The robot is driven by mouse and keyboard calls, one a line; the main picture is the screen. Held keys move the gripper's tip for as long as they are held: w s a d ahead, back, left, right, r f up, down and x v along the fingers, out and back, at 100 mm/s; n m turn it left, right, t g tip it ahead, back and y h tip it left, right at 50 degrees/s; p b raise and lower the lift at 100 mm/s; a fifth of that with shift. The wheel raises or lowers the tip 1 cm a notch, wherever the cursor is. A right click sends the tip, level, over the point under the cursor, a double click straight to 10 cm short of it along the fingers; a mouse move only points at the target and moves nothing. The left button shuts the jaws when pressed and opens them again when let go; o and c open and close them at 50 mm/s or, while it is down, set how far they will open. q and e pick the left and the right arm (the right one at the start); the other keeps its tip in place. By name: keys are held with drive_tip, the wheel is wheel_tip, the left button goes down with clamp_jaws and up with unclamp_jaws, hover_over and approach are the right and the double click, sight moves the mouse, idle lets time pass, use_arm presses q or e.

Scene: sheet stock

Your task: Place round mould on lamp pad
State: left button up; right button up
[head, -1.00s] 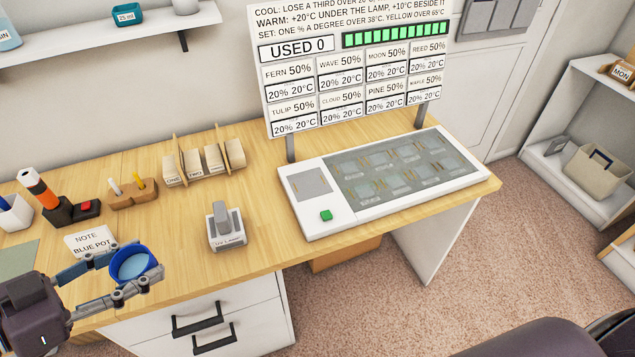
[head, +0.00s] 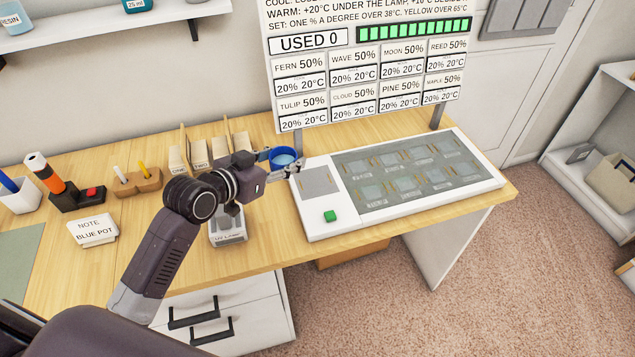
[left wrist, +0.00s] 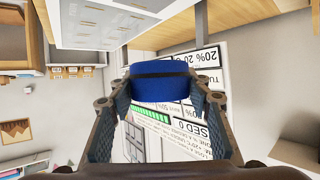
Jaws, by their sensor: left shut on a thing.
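The round mould (head: 284,157) is a small blue cup with a lighter blue inside. My left gripper (head: 289,163) is shut on it and holds it upright in the head view, near the back left corner of the white console. The left wrist view shows the blue mould (left wrist: 160,82) between both fingers. A plain grey square pad (head: 318,182), which looks like the lamp pad, is set in the left part of the console, just right of and nearer than the mould. It appears bare. My right gripper is not in view.
The white console (head: 385,210) has a green button (head: 330,216) and a glass panel of small tiles (head: 405,172). A readout board (head: 368,70) stands behind it. Wooden holders (head: 178,160) stand behind the wrist.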

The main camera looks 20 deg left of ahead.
use_arm(q)
drive_tip(key=w+d+r+n+y, duration=0.3)
drive_tip(key=w, duration=0.4)
drive_tip(key=n+y, duration=0.1)
drive_tip(key=y, duration=0.1)
hover_over(316, 182)
wheel_tip(316, 182, down, 13)
drive_tip(key=shift+r, duration=0.15)
drive_tip(key=shift+t, duration=0.3)
drive_tip(key=shift+f, duration=2.2)
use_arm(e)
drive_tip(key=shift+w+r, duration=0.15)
use_arm(q)
drive_tip(key=shift+f, duration=0.1)
drive_tip(key=o, duration=1.2)
drive_tip(key=shift+c, duration=0.2)
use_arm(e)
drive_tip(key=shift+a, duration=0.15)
use_arm(q)
drive_tip(key=v, duration=1.2)
drive_tip(key=shift+a, duration=0.25)
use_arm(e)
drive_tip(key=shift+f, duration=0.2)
